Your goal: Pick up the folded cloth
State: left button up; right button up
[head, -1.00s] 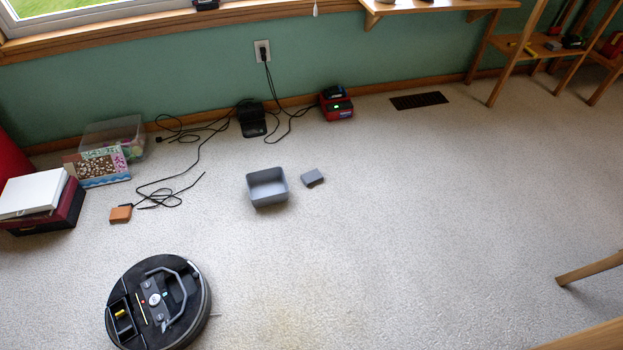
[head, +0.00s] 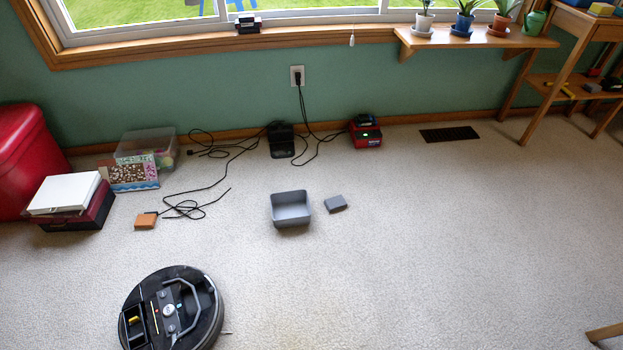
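I cannot pick out a folded cloth with certainty. A small flat grey block-like thing (head: 335,203) lies on the carpet just right of an open grey bin (head: 291,210). At this size I cannot tell whether it is cloth. The bin looks empty. Neither of my grippers shows in the head view.
A round black device (head: 172,308) with a handle sits on the carpet at lower left. Black cables (head: 205,190) trail near an orange-brown block (head: 146,221). Boxes (head: 72,195) and a red container (head: 32,160) stand at left.

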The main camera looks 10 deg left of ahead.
aim_at(337, 202)
jog(key=i+l+u, duration=0.3)
jog(key=i+l, duration=0.5)
jog(key=i, duration=0.2)
jog(key=i+l+u, duration=0.25)
jog(key=i+l, duration=0.65)
jog(key=l, duration=0.1)
